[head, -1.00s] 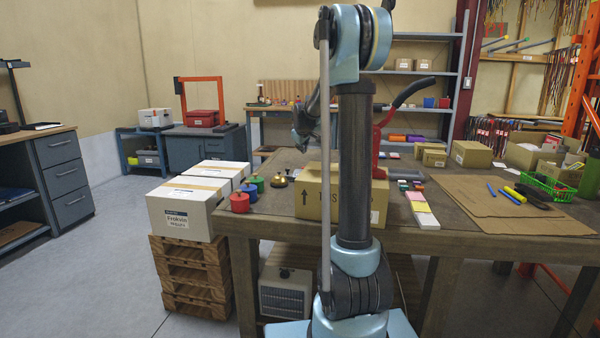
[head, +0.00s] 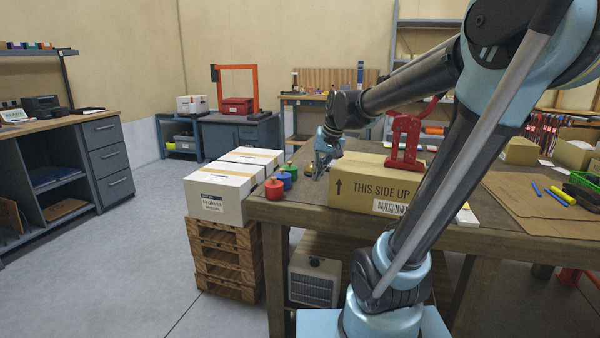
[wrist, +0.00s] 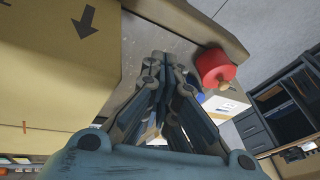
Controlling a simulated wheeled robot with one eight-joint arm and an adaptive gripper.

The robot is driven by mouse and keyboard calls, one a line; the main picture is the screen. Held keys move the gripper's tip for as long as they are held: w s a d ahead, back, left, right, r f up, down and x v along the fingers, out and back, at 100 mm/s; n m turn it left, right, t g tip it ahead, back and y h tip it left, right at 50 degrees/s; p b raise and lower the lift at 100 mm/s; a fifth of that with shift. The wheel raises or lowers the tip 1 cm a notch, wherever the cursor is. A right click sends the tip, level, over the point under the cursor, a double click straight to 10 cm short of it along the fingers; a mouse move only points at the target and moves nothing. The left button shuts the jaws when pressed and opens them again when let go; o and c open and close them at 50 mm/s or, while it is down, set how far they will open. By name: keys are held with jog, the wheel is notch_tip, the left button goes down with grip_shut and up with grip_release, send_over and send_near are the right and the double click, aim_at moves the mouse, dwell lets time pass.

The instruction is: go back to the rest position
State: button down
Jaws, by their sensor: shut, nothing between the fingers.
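My gripper (head: 322,168) is over the left part of the workbench in the head view, between the small coloured pots and the cardboard box. In the wrist view my gripper (wrist: 160,62) has its fingers together with nothing held. The cardboard box (head: 372,186), marked "THIS SIDE UP", stands just right of it on the bench. In the wrist view this box (wrist: 60,70) fills the left side, apart from the fingers. A red pot (wrist: 215,67) shows to the right of the fingertips.
Red, blue and green pots (head: 274,188) stand near the left end of the workbench (head: 300,214). White boxes (head: 222,190) sit on wooden pallets (head: 222,262) left of the bench. The floor farther left is clear.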

jog(key=s+d+f+m+g, duration=0.1)
jog(key=s+d+f, duration=0.15)
jog(key=s, duration=0.45)
jog(key=s+d+f, duration=0.1)
jog(key=s+f, duration=0.3)
jog(key=s, duration=0.3)
jog(key=s+d+f+m+g, duration=0.1)
jog(key=s+d+f, duration=0.1)
jog(key=s+f, duration=0.3)
jog(key=s+d+f+n+h, duration=0.2)
jog(key=d+f+h, duration=0.1)
jog(key=d, duration=0.4)
jog(key=shift+s+t, duration=0.3)
jog(key=shift+s, duration=0.05)
